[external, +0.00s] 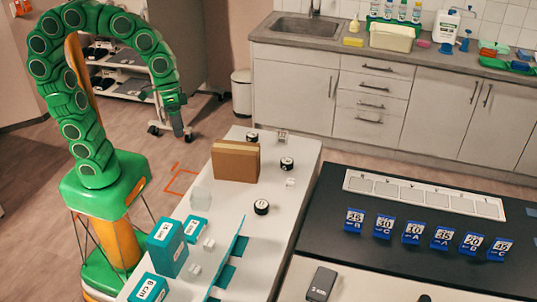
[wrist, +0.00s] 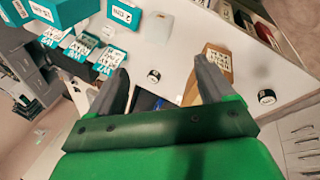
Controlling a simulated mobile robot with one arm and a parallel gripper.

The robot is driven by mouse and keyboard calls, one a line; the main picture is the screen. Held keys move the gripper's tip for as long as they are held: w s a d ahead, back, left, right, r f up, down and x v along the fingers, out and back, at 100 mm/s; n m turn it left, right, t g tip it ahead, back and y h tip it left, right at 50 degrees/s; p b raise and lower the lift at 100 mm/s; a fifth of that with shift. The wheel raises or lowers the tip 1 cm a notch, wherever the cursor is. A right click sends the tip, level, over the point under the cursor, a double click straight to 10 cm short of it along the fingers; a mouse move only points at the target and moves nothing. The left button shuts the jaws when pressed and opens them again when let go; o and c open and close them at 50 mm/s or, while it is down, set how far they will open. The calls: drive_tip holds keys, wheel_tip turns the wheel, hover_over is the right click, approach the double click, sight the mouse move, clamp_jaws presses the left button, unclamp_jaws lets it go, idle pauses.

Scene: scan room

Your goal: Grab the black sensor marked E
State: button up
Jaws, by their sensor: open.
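Several round black pieces with white tops lie on the white table (external: 228,200): one near the back edge (external: 252,137), one right of the brown box (external: 287,163), and one nearer the front (external: 262,207). Their letters are too small to read, so I cannot tell which is marked E. In the wrist view one black piece (wrist: 154,76) shows between my fingers, farther off, and another (wrist: 266,96) lies to the right. My gripper (external: 184,136) is open and empty, hanging left of the table, apart from the pieces.
A brown box (external: 236,160) stands on the table near the black pieces. Teal boxes (external: 167,247), a teal upright panel (external: 231,248) and small white blocks (external: 290,182) occupy the table too. A dark table (external: 400,190) with blue numbered tags (external: 384,226) stands right.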

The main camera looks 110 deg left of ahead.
drive_tip(key=w+a+r+n+t, duration=0.2)
drive_tip(key=w+a+r+n, duration=0.15)
drive_tip(key=w+a, duration=0.45)
drive_tip(key=n+t+h, duration=0.2)
drive_tip(key=n+t, duration=0.6)
drive_tip(key=n, duration=1.5)
approach(249, 133)
drive_tip(key=shift+w+d+m, duration=0.15)
drive_tip(key=shift+w+d, duration=0.1)
drive_tip(key=shift+w, duration=0.35)
drive_tip(key=shift+w+d+m, duration=0.1)
drive_tip(key=shift+w+d, duration=0.1)
drive_tip(key=shift+w, duration=0.4)
drive_tip(key=shift+f+x, duration=0.25)
drive_tip(key=shift+x, duration=1.7)
drive_tip(key=shift+f+x, duration=0.2)
drive_tip(key=shift+x, duration=1.7)
drive_tip(key=shift+s+a, duration=0.1)
drive_tip(key=shift+s, duration=0.05)
drive_tip(key=shift+c, duration=0.3)
drive_tip(key=c, duration=1.1)
